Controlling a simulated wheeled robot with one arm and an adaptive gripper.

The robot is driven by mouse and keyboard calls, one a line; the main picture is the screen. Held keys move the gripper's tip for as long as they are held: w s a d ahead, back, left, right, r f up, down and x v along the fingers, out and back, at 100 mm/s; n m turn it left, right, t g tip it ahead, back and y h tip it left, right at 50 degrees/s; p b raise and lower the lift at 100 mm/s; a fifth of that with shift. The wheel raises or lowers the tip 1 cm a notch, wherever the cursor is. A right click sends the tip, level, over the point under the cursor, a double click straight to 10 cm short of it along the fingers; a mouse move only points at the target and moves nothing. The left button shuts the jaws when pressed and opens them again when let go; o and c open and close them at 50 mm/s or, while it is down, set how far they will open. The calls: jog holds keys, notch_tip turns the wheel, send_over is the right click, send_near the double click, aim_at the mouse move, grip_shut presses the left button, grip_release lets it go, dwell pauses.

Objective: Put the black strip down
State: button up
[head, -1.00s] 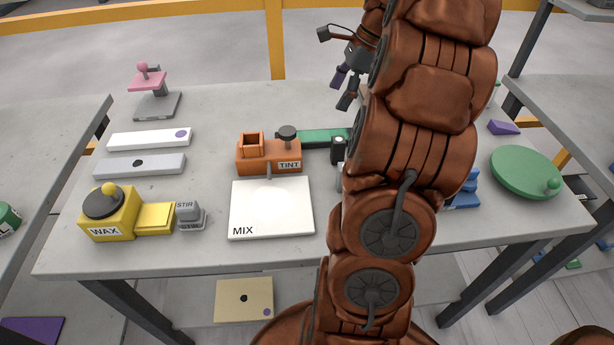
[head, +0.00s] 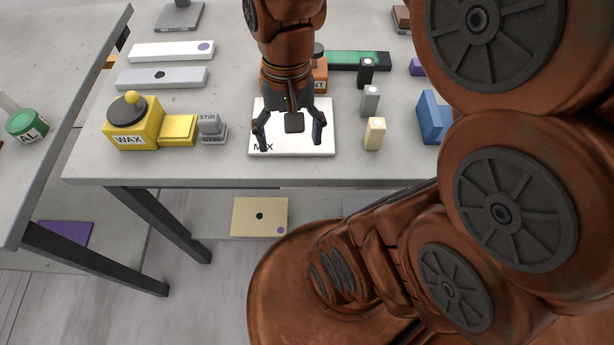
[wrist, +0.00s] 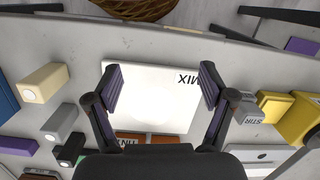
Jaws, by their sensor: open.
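A long dark strip (head: 345,60) with a green top lies on the slab behind the tint station, and a block stands in front of part of it. It is the only thing I see that could be the black strip; I cannot be sure. My gripper (head: 291,132) is open, pointing down over the white MIX pad (head: 290,149). In the wrist view, the open fingers (wrist: 160,88) spread over the pad (wrist: 150,108) with nothing between them. The orange TINT station (head: 320,75) is partly hidden behind my arm.
Black (head: 366,73), grey (head: 370,101) and cream (head: 375,134) blocks stand right of the pad, with a blue block (head: 433,115) beyond. The yellow WAX station (head: 133,124) and grey STIR stamp (head: 210,127) stand left. Pale (head: 172,51) and grey (head: 162,78) bars lie behind.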

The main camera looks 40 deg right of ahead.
jog(key=s+a+f+n+h, duration=0.1)
jog(key=s+a+f+n, duration=0.1)
jog(key=s+n, duration=0.3)
jog(key=shift+s+f, duration=0.6)
jog(key=shift+s, duration=0.6)
jog(key=shift+r, duration=0.1)
notch_tip(320, 180, up, 8)
jog(key=p, duration=0.8)
jog(key=shift+r+p, duration=0.2)
jog(key=shift+p, duration=0.1)
